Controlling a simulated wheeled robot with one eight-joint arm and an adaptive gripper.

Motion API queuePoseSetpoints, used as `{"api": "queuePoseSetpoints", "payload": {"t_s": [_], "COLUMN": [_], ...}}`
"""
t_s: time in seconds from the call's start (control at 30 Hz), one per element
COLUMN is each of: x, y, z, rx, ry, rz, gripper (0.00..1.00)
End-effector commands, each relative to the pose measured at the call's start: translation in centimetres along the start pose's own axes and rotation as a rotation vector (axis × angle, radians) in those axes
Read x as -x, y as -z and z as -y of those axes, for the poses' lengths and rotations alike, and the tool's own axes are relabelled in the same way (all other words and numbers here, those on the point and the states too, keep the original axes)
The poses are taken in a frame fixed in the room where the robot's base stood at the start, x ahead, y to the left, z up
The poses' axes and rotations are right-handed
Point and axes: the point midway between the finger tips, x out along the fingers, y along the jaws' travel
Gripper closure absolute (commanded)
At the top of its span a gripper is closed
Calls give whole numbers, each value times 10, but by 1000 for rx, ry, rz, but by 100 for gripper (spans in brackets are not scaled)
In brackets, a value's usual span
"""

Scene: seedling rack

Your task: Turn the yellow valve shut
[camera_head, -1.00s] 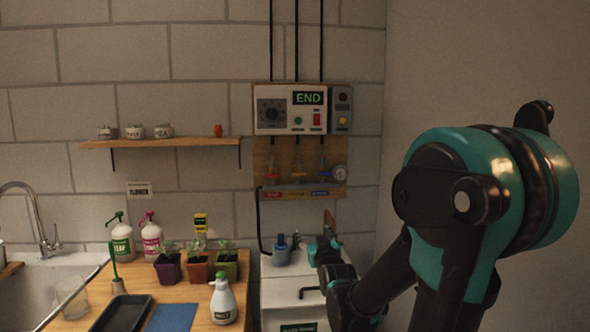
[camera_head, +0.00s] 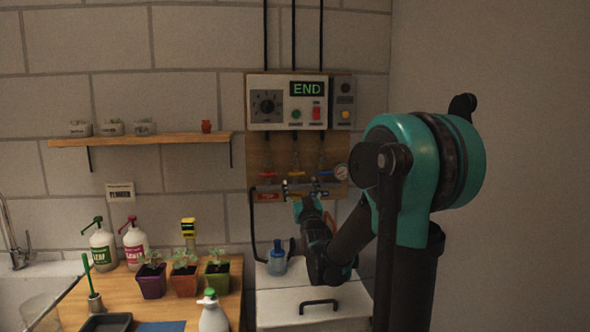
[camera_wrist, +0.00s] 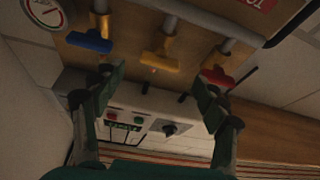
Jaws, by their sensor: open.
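The yellow valve (camera_wrist: 161,62) has a flat bar handle on a grey pipe. In the wrist view it lies between the blue valve (camera_wrist: 90,41) and the red valve (camera_wrist: 217,77). My gripper (camera_wrist: 158,88) is open, its two fingers spread wide. The yellow handle shows in the gap between the fingertips, a little beyond them, and no contact is visible. In the head view my gripper (camera_head: 308,201) is at the lower edge of the wooden valve board (camera_head: 260,155), where it and the arm partly cover the valve area.
A control box (camera_head: 267,104) reading END is above the valves. A round gauge (camera_head: 341,172) is at the board's right. Below are a blue bottle (camera_head: 277,262) and a white cabinet (camera_head: 285,301). Potted seedlings (camera_head: 184,279) stand on the bench at left.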

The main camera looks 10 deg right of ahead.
Motion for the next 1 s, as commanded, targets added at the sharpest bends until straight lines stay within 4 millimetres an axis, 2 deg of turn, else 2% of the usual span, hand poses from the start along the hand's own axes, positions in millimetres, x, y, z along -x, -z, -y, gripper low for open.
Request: {"api": "queuePoseSetpoints", "payload": {"t_s": [0.1,0.3,0.5,0.7,0.97,1.0], "x": [-25,-63,-91,-102,-103,-103], "y": [0,0,0,0,0,0], "z": [0,0,0,0,0,0], "rx": [0,1,1,1,1,1], "ry": [0,0,0,0,0,0], "rz": [0,0,1,1,1,1], "gripper": [28,28,28,28,28,31]}}
